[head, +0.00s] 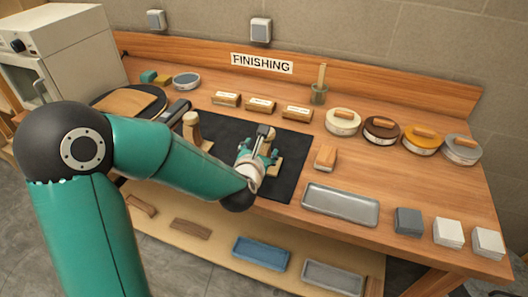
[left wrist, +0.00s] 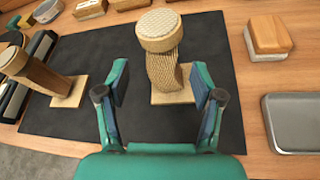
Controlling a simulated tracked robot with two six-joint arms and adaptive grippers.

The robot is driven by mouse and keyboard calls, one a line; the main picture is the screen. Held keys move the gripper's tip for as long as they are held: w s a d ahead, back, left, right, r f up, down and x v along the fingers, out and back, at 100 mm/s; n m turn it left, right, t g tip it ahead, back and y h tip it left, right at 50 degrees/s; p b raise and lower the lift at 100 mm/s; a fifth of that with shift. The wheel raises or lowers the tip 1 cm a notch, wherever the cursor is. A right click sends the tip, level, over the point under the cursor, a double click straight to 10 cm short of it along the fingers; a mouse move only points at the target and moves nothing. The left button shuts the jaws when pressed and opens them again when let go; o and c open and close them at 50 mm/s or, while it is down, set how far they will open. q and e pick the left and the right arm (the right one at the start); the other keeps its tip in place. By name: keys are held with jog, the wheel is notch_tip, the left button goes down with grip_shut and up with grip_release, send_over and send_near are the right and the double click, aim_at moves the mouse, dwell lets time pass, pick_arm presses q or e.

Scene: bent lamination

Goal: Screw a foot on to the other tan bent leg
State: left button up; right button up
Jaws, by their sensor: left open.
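One tan bent leg (left wrist: 165,75) stands on a square plate in the middle of the left wrist view. A wide, pale round piece (left wrist: 160,29) sits on its top. My left gripper (left wrist: 162,88) is open, with one finger on each side of this leg and visible gaps between. In the head view my left gripper (head: 258,158) is over the black mat and hides most of this leg. My right gripper is not in view.
The legs stand on a black mat (head: 290,180). A sanding block (head: 325,158) and an empty metal tray (head: 341,204) are to the right. Labelled blocks (head: 260,105) and round tins (head: 343,122) line the back. A dark clamp-like bar (left wrist: 25,85) lies at the mat's left.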

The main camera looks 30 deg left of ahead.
aim_at(264, 145)
pick_arm(q)
jog(key=shift+w+a, duration=0.1)
jog(key=shift+w, duration=0.1)
jog(key=p+x, duration=0.2)
jog(key=x, duration=0.2)
jog(key=shift+w+f, duration=0.1)
jog(key=shift+w, duration=0.15)
jog(key=shift+w+a+f+p, duration=0.1)
jog(key=shift+w+f+p, duration=0.1)
jog(key=shift+w+p, duration=0.1)
grip_shut()
jog(key=shift+r, duration=0.1)
dwell(0.3)
